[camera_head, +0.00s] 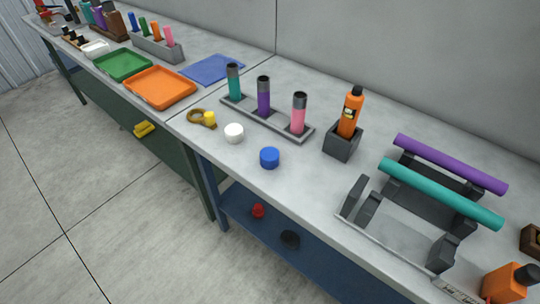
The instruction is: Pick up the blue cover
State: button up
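The blue cover (269,158) is a short blue cylinder standing on the grey bench top (290,195), close to the front edge. A white round cover (234,132) of like shape stands to its left and slightly farther back. Nothing touches the blue cover, and it is fully visible. My gripper is not in view.
Behind the blue cover is a grey holder (265,122) with teal, purple and pink cylinders. A dark block with an orange bottle (349,115) stands to the right. Farther right, a dark rack carries purple and teal tubes (440,192). Yellow tape (210,118) lies left.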

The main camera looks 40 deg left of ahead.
aim_at(269, 156)
jog(key=u, duration=1.3)
